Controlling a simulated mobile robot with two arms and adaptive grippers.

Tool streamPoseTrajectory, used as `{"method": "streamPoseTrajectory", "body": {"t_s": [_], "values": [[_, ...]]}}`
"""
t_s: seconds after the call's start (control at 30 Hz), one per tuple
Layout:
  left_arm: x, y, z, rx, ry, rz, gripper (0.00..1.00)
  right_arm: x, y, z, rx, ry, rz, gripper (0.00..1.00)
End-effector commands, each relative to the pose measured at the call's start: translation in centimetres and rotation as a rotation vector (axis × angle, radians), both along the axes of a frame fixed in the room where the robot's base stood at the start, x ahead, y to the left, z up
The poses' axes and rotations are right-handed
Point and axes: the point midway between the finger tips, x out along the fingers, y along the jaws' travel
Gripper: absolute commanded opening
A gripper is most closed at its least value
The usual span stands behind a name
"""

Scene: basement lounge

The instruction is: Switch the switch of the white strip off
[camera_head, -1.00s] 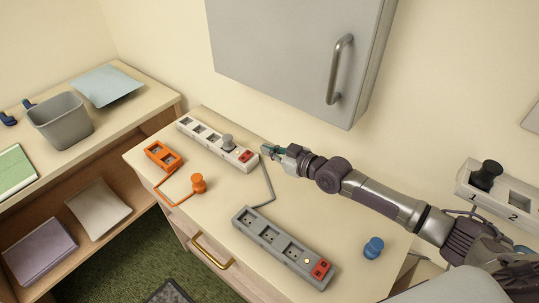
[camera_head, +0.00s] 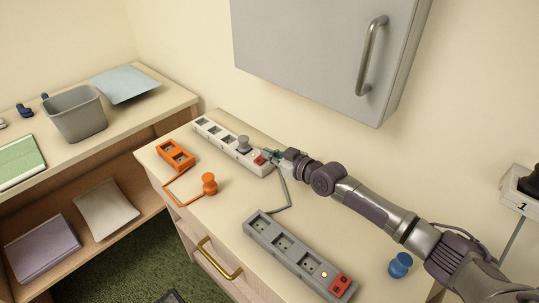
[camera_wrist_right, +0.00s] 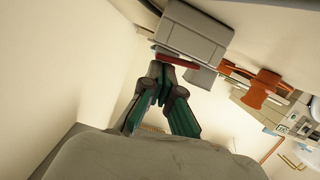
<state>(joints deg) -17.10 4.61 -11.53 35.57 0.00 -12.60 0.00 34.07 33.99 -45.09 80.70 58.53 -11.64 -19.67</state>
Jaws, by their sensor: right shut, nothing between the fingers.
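The white strip (camera_head: 213,130) lies along the back of the desk, with a grey plug (camera_head: 243,144) in it. Its red switch (camera_head: 260,160) is at the right end. My right gripper (camera_head: 274,156) is shut and empty, its tips just beside the switch on the wall side. In the right wrist view the teal fingers (camera_wrist_right: 161,84) are together, close below the red switch (camera_wrist_right: 178,61). I cannot tell whether they touch it, and the switch position is unclear. My left gripper is not in view.
A grey strip (camera_head: 283,244) with a lit lamp and red switch (camera_head: 340,285) lies in front. An orange block (camera_head: 176,155), orange plug (camera_head: 209,184) and blue plug (camera_head: 400,265) are on the desk. A grey wall cabinet (camera_head: 310,50) hangs above.

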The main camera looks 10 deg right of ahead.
Motion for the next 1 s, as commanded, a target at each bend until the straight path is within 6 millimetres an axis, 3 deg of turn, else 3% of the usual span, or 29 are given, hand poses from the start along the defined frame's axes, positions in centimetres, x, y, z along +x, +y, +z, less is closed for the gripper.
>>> {"method": "streamPoseTrajectory", "body": {"t_s": [0.17, 0.37, 0.4, 0.63, 0.77, 1.0], "values": [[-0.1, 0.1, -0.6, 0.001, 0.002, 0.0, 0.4, 0.0, -0.1, -0.3, 0.007, 0.004, -0.001, 0.0], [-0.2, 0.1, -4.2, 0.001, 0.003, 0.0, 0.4, 0.2, -0.3, -1.7, 0.073, 0.046, -0.001, 0.0], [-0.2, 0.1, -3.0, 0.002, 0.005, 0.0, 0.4, 0.1, -0.2, -0.8, 0.07, 0.046, 0.0, 0.0], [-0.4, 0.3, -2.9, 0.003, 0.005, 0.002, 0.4, 0.1, -0.2, -0.8, 0.067, 0.05, 0.0, 0.0], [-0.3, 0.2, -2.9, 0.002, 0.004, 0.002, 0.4, 0.1, -0.1, 0.8, 0.068, 0.047, 0.002, 0.0], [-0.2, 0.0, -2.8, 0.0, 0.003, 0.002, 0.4, 0.2, -0.2, 5.7, 0.069, 0.039, 0.0, 0.0]]}}
